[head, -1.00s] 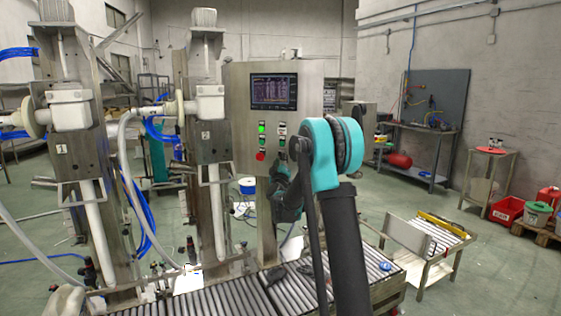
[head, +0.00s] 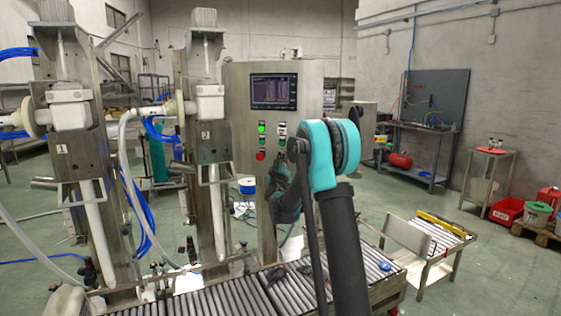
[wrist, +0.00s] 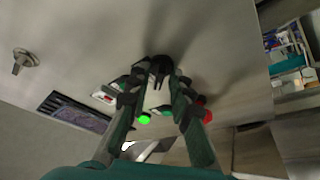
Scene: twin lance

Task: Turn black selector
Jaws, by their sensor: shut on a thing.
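The black selector (wrist: 160,66) sits on the steel control panel, between my fingertips in the wrist view. My gripper (wrist: 158,88) is shut on it, with a finger on either side. Its exact angle is hard to tell because the fingers cover part of it. In the head view, the control cabinet (head: 305,82) stands upright in the middle, with a screen (head: 273,91) above the buttons. My teal and black arm stands in front of the cabinet's right side there, and the selector cannot be made out.
A lit green button (wrist: 144,119) and a red button (wrist: 205,115) are close beside my fingers. In the head view, a roller conveyor (head: 235,298) runs below the cabinet. Filling columns stand to the left. Open floor (head: 500,270) lies to the right.

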